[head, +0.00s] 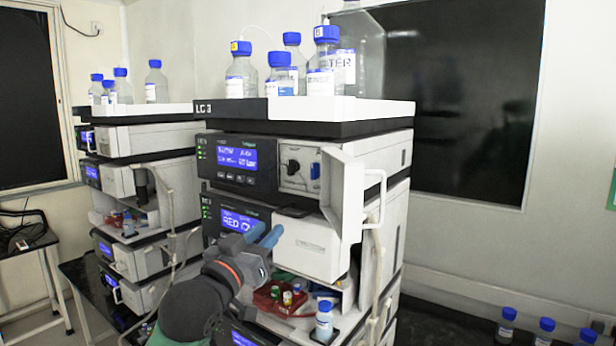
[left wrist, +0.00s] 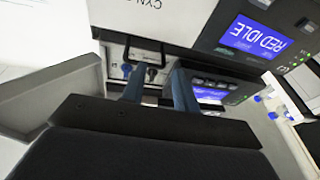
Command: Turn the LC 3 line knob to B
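The LC 3 stack (head: 205,107) stands in the middle of the head view. Its upper module has a lit blue display and a white panel (head: 285,185) with a black knob (head: 293,166). Beside the knob is a blue part (head: 315,169). The knob's pointer and any letter marks are too small to read. My left gripper (head: 264,236) is below and left of the knob, in front of the lower module, with blue fingers apart and empty. In the left wrist view, the picture is upside down and the fingers (left wrist: 159,88) point toward the knob panel. My right gripper is not in view.
A white door (head: 345,195) stands open right of the knob panel. A dark bracket handle (head: 295,211) juts out below it. Blue-capped bottles (head: 241,70) stand on top of the stack. A red tray (head: 270,301) with vials is below. Another stack (head: 125,150) stands left.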

